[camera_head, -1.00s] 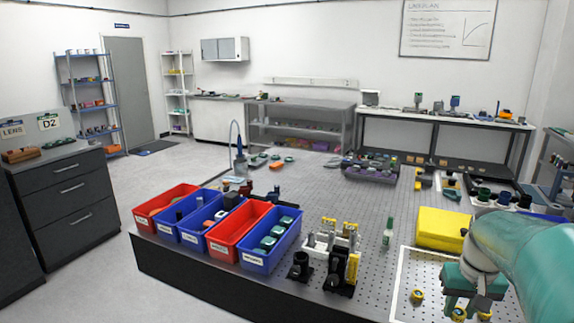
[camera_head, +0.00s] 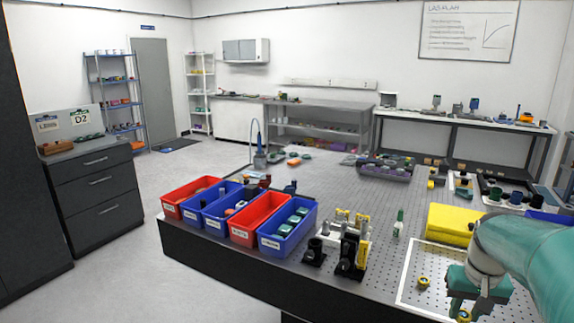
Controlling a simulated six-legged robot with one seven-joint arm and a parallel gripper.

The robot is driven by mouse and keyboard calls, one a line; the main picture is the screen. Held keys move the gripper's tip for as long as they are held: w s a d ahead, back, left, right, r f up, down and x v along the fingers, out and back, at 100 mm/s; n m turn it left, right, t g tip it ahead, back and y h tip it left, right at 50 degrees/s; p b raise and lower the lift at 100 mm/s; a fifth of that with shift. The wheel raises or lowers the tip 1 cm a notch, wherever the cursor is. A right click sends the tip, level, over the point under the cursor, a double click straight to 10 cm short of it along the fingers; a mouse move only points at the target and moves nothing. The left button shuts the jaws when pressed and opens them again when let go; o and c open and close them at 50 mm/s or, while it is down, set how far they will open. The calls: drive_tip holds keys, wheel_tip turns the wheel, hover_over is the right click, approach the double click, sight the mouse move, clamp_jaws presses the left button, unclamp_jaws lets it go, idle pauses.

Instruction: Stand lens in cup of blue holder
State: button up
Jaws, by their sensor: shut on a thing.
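My gripper (camera_head: 472,305) is at the lower right, low over the white-framed perforated plate (camera_head: 404,284). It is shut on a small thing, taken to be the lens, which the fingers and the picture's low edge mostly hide. I cannot make out a blue holder with a cup for certain.
Red and blue bins (camera_head: 258,222) line the bench's left edge. Black mounts (camera_head: 350,258) stand right of them, with a small green-and-white bottle (camera_head: 398,224) beyond. A yellow box (camera_head: 450,224) sits behind the plate, close to my arm.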

drive_tip(key=w+a+f, duration=0.5)
drive_tip(key=w+a, duration=0.2)
drive_tip(key=a, duration=0.5)
drive_tip(key=w+a+f, duration=0.4)
drive_tip(key=w+a, duration=0.3)
drive_tip(key=a, duration=0.4)
drive_tip(key=shift+a+f, duration=0.35)
drive_tip(key=shift+f, duration=0.05)
